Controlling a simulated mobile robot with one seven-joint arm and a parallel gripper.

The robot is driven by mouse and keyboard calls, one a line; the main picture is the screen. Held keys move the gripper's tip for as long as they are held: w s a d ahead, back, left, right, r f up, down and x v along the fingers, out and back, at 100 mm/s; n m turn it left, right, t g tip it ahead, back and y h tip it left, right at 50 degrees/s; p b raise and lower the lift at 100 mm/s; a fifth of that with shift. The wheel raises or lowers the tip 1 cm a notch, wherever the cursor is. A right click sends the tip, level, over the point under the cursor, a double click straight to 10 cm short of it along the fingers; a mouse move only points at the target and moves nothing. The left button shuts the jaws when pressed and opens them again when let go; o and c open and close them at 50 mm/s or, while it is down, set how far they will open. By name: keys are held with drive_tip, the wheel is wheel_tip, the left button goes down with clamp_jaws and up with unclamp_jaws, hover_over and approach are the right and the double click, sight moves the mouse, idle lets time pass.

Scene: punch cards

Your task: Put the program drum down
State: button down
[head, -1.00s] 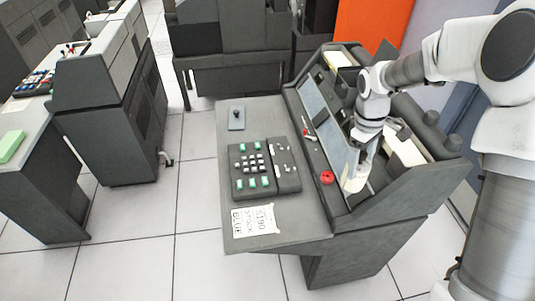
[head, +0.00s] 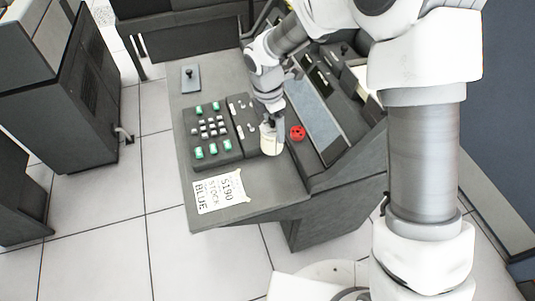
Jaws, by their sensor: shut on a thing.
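The program drum (head: 271,143) is a cream-white cylinder, upright or nearly so, in the head view. My gripper (head: 270,123) is shut on its upper part from above. The drum is over the grey desk top (head: 262,179), just right of the keyboard and left of a red round piece. I cannot tell whether its base touches the desk. The gripper's fingers are small and partly merge with the drum.
The keyboard (head: 211,125) with green and white keys lies to the left. The red round piece (head: 297,132) lies close to the right, before the sloped machine panel (head: 316,113). A printed card (head: 220,190) lies at the front. Bare desk lies between card and drum.

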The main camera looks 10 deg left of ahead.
drive_tip(key=shift+s+d+f+b, duration=0.2)
drive_tip(key=shift+s+f+b, duration=0.1)
drive_tip(key=shift+s+f, duration=0.8)
drive_tip(key=shift+s+d+f+b, duration=0.25)
drive_tip(key=shift+s+f, duration=0.6)
drive_tip(key=shift+f, duration=0.6)
drive_tip(key=shift+s+d+f+b, duration=0.15)
drive_tip(key=shift+s+f+b, duration=0.15)
drive_tip(key=shift+s+f, duration=0.8)
drive_tip(key=shift+w+f, duration=0.15)
drive_tip(key=shift+f, duration=0.15)
unclamp_jaws()
